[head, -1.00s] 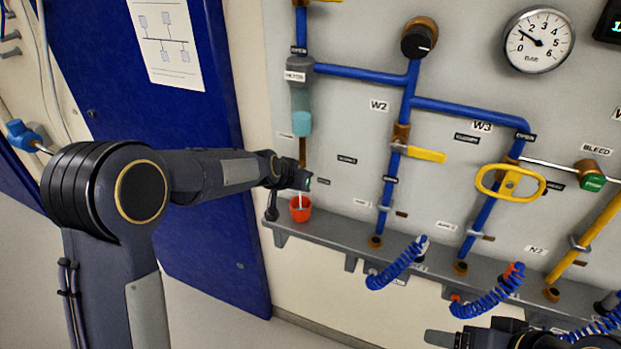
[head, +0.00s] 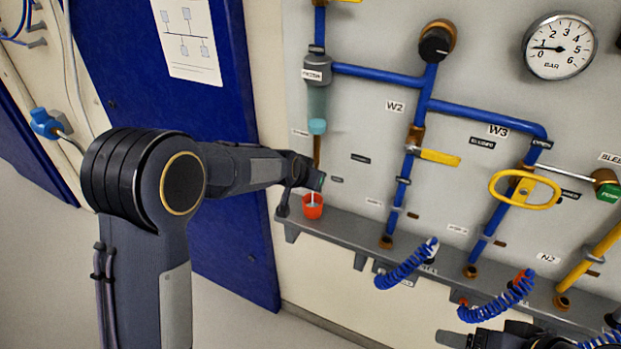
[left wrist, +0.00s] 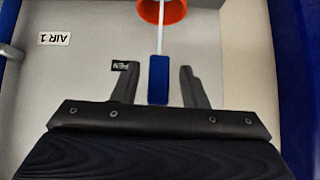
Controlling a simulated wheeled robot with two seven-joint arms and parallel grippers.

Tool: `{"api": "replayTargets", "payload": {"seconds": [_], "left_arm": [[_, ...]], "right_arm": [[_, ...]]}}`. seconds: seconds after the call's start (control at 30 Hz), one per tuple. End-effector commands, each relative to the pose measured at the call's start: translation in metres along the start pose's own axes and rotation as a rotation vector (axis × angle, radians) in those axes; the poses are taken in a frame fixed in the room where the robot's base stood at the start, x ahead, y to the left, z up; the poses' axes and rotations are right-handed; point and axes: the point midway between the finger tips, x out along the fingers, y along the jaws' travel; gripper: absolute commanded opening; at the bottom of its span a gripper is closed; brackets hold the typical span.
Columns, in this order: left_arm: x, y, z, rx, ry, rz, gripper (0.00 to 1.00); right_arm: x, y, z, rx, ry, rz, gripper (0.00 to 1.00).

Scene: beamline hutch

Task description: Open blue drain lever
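The blue drain lever (left wrist: 158,80) shows in the left wrist view as a blue grip on a thin pale stem. My left gripper (left wrist: 159,84) has one finger on each side of the grip, with gaps between; it is open. In the head view my left gripper (head: 308,181) is at the panel's lower left, just above the orange cup (head: 312,207); the lever is mostly hidden there. The cup also shows at the top of the left wrist view (left wrist: 162,12). My right gripper (head: 458,339) is only partly visible at the bottom edge; its opening cannot be told.
The grey ledge (head: 350,232) runs under the panel. Blue coiled hoses (head: 407,264) hang along it. Yellow handles (head: 440,158) and a yellow oval handwheel (head: 525,190) stick out to the right. The gauge (head: 559,46) needle points near 1. A blue door (head: 170,110) stands left.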

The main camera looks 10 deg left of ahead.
Motion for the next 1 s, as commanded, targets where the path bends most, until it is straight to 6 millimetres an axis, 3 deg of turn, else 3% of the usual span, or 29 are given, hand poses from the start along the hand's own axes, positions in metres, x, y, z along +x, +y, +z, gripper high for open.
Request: {"api": "replayTargets", "payload": {"seconds": [0.33,0.73,1.0], "left_arm": [[-0.005,0.001,0.000,-0.002,0.001,0.002,0.40],[-0.067,0.002,-0.001,0.000,0.003,0.002,0.40],[-0.078,0.001,0.000,-0.001,-0.001,0.001,0.40]], "right_arm": [[0.001,0.001,0.001,0.000,0.000,0.000,0.73],[0.009,0.004,0.004,0.000,0.000,0.000,0.73],[0.009,0.004,0.004,0.000,0.000,0.000,0.73]]}}
